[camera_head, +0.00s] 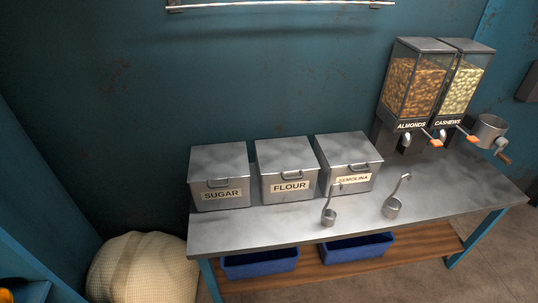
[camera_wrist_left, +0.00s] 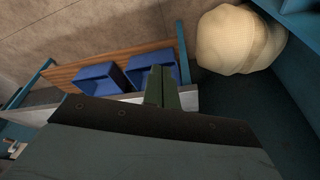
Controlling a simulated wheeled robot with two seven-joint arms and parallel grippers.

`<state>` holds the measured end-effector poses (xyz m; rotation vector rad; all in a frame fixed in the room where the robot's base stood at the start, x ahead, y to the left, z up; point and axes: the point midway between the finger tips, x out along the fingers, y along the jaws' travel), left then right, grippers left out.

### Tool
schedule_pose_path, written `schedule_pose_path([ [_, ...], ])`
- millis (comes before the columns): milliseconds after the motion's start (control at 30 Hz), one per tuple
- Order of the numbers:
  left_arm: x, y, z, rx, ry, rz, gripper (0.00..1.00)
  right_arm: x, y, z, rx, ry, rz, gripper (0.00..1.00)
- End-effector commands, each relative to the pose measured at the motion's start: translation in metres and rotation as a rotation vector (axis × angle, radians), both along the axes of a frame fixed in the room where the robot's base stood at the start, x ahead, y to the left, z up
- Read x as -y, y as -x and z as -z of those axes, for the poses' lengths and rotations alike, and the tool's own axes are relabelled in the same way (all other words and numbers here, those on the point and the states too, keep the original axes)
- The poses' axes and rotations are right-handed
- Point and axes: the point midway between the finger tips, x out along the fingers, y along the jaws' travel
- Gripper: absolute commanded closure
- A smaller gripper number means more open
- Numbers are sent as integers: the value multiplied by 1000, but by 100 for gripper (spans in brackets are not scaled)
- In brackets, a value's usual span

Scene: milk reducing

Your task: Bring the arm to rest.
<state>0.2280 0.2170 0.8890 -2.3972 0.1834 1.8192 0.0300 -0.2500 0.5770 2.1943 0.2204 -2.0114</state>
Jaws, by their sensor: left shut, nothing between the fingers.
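My left gripper (camera_wrist_left: 161,82) shows in the left wrist view as two greenish fingers, closed together with nothing between them. Beyond it in that view are the table's edge, the lower shelf and blue bins. Neither gripper nor arm shows in the head view. My right gripper is in neither view.
A metal table (camera_head: 290,230) holds sugar (camera_head: 220,165), flour (camera_head: 288,160) and semolina (camera_head: 350,152) boxes, two ladles and nut dispensers (camera_head: 416,85). Blue bins (camera_head: 260,263) are on the wooden shelf below. A sack (camera_head: 143,270) stands left. The table's front strip is mostly clear.

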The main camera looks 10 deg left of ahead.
Motion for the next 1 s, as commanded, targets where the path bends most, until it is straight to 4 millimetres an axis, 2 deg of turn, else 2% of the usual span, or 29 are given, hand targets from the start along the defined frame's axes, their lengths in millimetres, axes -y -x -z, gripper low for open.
schedule_pose_path([
  [33,0,0,25,-13,-2,1,100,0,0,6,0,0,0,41],
  [267,-1,14,141,-55,-5,8,100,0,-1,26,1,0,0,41],
  [400,-3,36,211,-81,-8,13,100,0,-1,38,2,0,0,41],
  [467,-5,49,239,-93,-10,15,100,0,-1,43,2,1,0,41],
  [600,-11,85,297,-121,-13,22,100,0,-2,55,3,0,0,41],
  [700,-16,114,333,-139,-16,26,100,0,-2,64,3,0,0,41],
  [800,-21,143,360,-155,-18,29,100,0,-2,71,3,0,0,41],
  [900,-26,168,378,-168,-20,33,100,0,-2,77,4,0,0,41],
  [1000,-30,184,388,-174,-22,36,100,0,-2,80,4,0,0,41],
])
